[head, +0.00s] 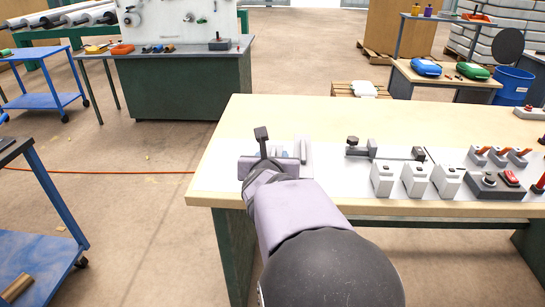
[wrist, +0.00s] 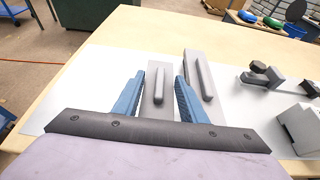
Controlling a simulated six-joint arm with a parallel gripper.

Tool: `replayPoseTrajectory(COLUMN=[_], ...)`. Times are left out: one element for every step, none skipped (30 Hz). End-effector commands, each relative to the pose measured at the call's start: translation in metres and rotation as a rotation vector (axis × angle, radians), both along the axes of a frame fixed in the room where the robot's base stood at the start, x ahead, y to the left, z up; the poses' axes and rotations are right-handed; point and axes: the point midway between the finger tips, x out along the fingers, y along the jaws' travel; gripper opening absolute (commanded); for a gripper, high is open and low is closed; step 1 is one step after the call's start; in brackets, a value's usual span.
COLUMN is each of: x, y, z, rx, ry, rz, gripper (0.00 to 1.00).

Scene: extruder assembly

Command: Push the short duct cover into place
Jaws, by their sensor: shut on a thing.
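My gripper (wrist: 158,85) has two blue fingers, one on each side of a grey cover piece (wrist: 158,72) with a raised rib on top. This looks like the short duct cover, and the fingers are shut on it. A longer grey ribbed piece (wrist: 207,75) lies just right of the right finger. In the head view my gripper (head: 290,155) is over the left end of the bench, and my arm hides most of the cover and its seat. I cannot tell how deep the cover sits.
A clamp-like fixture (head: 385,151) lies to the right on the white mat (head: 330,160). Several white boxes (head: 415,180) and a dark box with a red button (head: 497,185) stand further right.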

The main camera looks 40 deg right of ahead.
Motion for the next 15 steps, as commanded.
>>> replayPoseTrajectory(x=[0.0001,0.0001,0.0001,0.0001,0.0001,0.0001,0.0001,0.0001,0.0001,0.0001,0.0001,0.0001,0.0,0.0,0.0], y=[-0.0001,-0.0001,-0.0001,-0.0001,-0.0001,-0.0001,-0.0001,-0.0001,-0.0001,-0.0001,-0.0001,-0.0001,0.0,0.0,0.0], z=[-0.0012,-0.0018,-0.0023,-0.0016,-0.0012,-0.0012,-0.0012,-0.0012,-0.0013,-0.0013,-0.0013,-0.0013,-0.0017,-0.0016,-0.0012], rx=[-0.001,-0.001,-0.001,-0.001,-0.001,-0.001,-0.001,-0.001,-0.001,-0.001,-0.001,-0.001,0.0,0.0,0.0], ry=[-0.001,-0.001,-0.001,-0.001,-0.001,-0.001,-0.001,-0.001,-0.001,-0.001,-0.001,-0.001,0.0,0.0,0.0], rz=[0.0,0.0,0.0,0.0,0.0,0.0,0.0,0.0,0.0,0.0,0.0,0.0,0.0,0.0,0.0], gripper=[0.16,0.16,0.16,0.43,0.5,0.6,0.6,0.6,0.6,0.6,0.6,0.6,0.6,0.6,0.6])
